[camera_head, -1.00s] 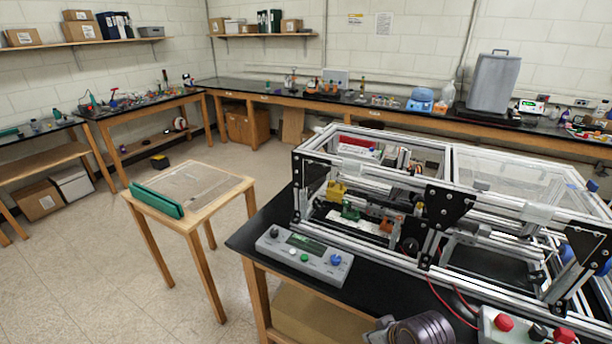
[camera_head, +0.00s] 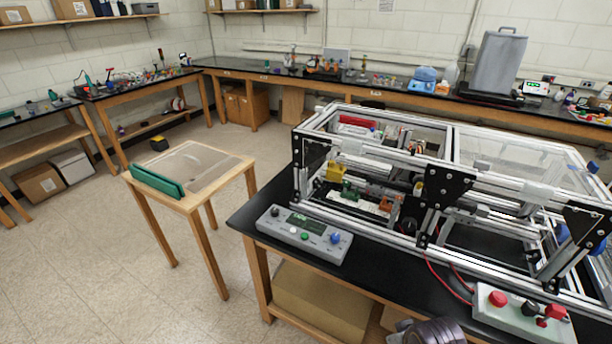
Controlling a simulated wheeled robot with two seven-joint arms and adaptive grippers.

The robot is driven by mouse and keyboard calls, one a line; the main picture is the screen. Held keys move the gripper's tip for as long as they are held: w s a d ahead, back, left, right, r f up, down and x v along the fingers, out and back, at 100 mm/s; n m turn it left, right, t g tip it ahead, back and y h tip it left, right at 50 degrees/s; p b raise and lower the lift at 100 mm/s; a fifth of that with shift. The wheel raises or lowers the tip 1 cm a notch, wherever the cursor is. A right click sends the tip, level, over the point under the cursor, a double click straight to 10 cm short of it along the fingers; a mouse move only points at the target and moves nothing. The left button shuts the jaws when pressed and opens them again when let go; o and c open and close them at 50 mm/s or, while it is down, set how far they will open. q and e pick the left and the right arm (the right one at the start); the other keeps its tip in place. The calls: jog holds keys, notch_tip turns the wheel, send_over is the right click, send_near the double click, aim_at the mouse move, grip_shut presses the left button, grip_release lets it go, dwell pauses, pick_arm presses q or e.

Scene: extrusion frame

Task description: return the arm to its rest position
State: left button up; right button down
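Neither my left gripper nor my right gripper can be made out in the head view. A dark ribbed cylinder, which looks like part of my own arm, shows at the bottom edge, cut off by the picture. The aluminium extrusion frame (camera_head: 375,221) stands on the black-topped bench (camera_head: 262,213) at the right. Yellow (camera_head: 335,172), green (camera_head: 349,190) and orange (camera_head: 385,205) parts sit inside its left bay.
A grey control box (camera_head: 305,234) lies at the bench's front left. A box with red buttons (camera_head: 512,316) lies at the front right, with red cables beside it. A small wooden table (camera_head: 212,203) with a green case (camera_head: 157,181) stands left. Floor (camera_head: 100,270) is clear there.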

jog(key=s+f+g, duration=0.1)
jog(key=s+f, duration=0.1)
jog(key=f, duration=1.4)
jog(key=s+f, duration=0.2)
jog(key=f, duration=1.5)
jog(key=s+d+f+b, duration=0.1)
jog(key=s+d+f, duration=0.1)
jog(key=s+f, duration=0.7)
jog(key=s+d+f+g, duration=0.1)
jog(key=s+d+f, duration=0.1)
jog(key=s+f, duration=0.8)
jog(key=shift+s+f+b, duration=0.3)
jog(key=shift+s+b, duration=0.1)
jog(key=shift+s, duration=0.85)
jog(key=shift+d, duration=0.1)
